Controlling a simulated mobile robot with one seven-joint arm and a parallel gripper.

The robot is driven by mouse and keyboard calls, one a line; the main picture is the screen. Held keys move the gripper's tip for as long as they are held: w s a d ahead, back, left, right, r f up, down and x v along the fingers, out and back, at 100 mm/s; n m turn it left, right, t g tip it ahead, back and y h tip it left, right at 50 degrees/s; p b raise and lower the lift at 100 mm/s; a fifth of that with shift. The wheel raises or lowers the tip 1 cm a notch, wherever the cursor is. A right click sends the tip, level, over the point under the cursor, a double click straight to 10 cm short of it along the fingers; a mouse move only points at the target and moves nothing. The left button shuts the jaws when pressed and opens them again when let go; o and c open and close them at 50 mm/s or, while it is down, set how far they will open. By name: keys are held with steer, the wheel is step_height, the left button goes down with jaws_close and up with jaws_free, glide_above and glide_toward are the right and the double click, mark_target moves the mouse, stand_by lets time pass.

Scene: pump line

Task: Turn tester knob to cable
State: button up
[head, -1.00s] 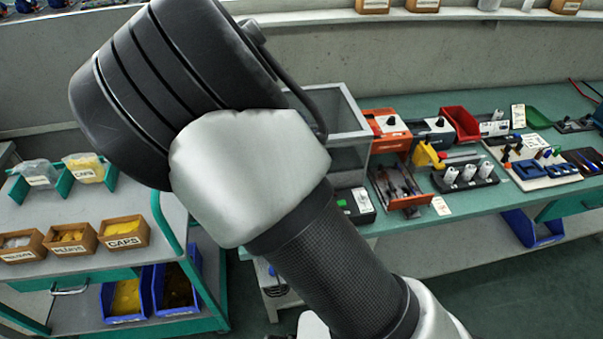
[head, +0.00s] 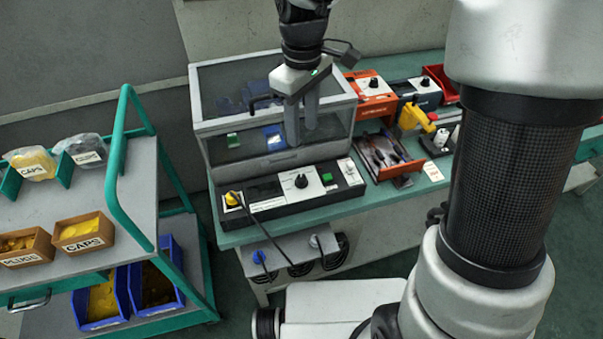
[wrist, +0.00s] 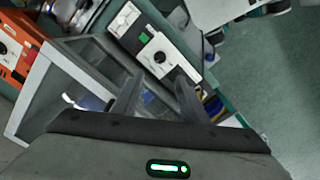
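The tester (head: 262,202) is a long black box with a white panel on the green bench, in front of a clear-walled cabinet. Its black knob (head: 301,181) sits mid-panel beside a green button (head: 327,178). A yellow plug (head: 233,198) with a black cable is at its left end. In the wrist view the knob (wrist: 160,57) lies beyond the fingertips. My gripper (head: 300,135) points down above the tester, in front of the cabinet in the head view. Its two fingers are apart with nothing between them. The knob's label text is too small to read.
The grey-framed cabinet (head: 205,105) stands close behind the tester. An orange unit (head: 371,97) with its own knob and an open drawer (head: 385,155) are to the right. A trolley (head: 140,190) with caps bins stands left. A grey unit (head: 290,260) is under the bench.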

mark_target(302, 178)
step_height(302, 178, down, 16)
steer(key=shift+f+b, duration=0.2)
steer(key=shift+b, duration=0.85)
jaws_close()
steer(key=m, duration=0.4)
steer(key=shift+m+b, duration=0.3)
jaws_free()
steer(key=shift+r, duration=0.1)
step_height(302, 178, up, 17)
steer(key=p, duration=0.2)
steer(key=shift+r, duration=0.2)
